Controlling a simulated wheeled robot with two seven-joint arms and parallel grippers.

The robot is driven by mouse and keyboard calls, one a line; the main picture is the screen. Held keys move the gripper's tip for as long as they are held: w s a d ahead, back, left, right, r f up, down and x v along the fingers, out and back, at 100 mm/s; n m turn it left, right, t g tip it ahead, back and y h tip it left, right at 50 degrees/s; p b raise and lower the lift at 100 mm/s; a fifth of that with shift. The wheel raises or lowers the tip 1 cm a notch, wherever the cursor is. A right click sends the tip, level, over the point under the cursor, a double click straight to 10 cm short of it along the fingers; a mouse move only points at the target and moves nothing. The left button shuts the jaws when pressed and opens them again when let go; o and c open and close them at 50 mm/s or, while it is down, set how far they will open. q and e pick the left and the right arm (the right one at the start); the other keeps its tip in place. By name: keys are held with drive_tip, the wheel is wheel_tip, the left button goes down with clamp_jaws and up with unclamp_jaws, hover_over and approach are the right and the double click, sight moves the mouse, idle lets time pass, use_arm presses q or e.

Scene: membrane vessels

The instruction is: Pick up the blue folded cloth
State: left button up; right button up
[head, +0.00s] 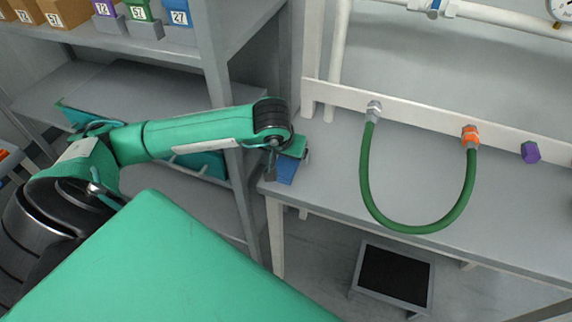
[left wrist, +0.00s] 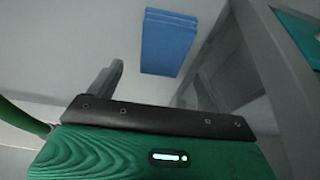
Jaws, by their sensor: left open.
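The blue folded cloth (head: 287,174) lies at the left end of the grey bench, close to its corner, partly hidden by my left gripper in the head view. In the left wrist view the cloth (left wrist: 168,44) is a blue rectangle with stacked layers along its far edge. My left gripper (head: 288,160) is over the cloth in the head view. In the left wrist view the open gripper (left wrist: 160,80) has nothing between its fingers, and the cloth lies beyond them. I cannot tell the exact height of the gap. My right gripper is not in view.
A green hose (head: 413,228) loops over the bench (head: 510,215) from a white rail (head: 425,120) with an orange fitting (head: 470,135) and a purple knob (head: 530,152). Grey shelving (head: 215,70) with numbered boxes stands left. A dark-topped step (head: 395,276) is below the bench.

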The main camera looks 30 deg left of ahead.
sight(287, 162)
use_arm(q)
drive_tip(key=p+x, duration=0.1)
drive_tip(key=x, duration=0.2)
drive_tip(key=shift+s+f, duration=0.15)
drive_tip(key=shift+f, duration=0.1)
drive_tip(key=shift+a+f, duration=0.1)
drive_tip(key=shift+f, duration=0.3)
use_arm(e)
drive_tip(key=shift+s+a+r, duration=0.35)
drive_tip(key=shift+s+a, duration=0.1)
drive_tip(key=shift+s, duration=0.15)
use_arm(q)
drive_tip(key=shift+f, duration=0.1)
drive_tip(key=c, duration=1.1)
drive_tip(key=shift+o, duration=0.2)
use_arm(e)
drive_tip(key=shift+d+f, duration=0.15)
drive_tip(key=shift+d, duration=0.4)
